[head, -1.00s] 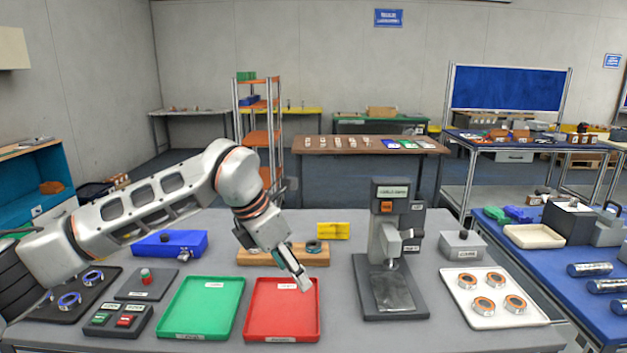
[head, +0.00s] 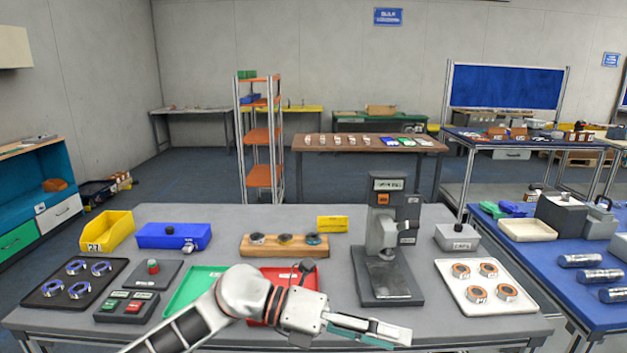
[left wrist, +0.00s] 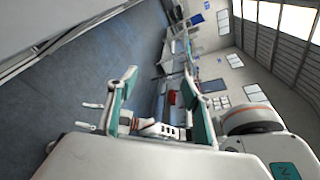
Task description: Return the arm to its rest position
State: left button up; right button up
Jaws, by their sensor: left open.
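My left arm comes in low at the front of the head view. Its gripper (head: 385,334) is open and empty, pointing right along the table's front edge, below the press-like station (head: 388,240). In the left wrist view the two teal-padded fingers of the left gripper (left wrist: 163,98) stand apart with nothing between them. The arm covers part of the green tray (head: 190,287) and much of the red tray (head: 312,276).
A blue bench (head: 560,258) stands at right.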

pick_arm(q)
jog(key=w+a+n+t+h, duration=0.3)
jog(key=a+n+t+h, duration=0.25)
jog(key=n+t, duration=0.75)
jog(key=w+a+f+n+t+y, duration=0.2)
jog(key=a+f+n+t+y, duration=0.5)
jog(key=a+f+n+y, duration=0.85)
jog(key=s+a+f+n+g+y, duration=0.1)
jog(key=s+a+f+n+g, duration=0.1)
jog(key=f, duration=0.5)
jog(key=s+a+f+n+g, duration=0.2)
jog(key=s+a+f+n, duration=0.3)
jog(key=s, duration=0.4)
jog(key=s+a+f+n+g+y, duration=0.1)
jog(key=s+f+n, duration=0.4)
jog(key=f, duration=0.5)
jog(key=s+a+g, duration=0.1)
jog(key=a, duration=0.1)
jog(key=shift+a+y, duration=0.3)
jog(key=shift+a, duration=0.1)
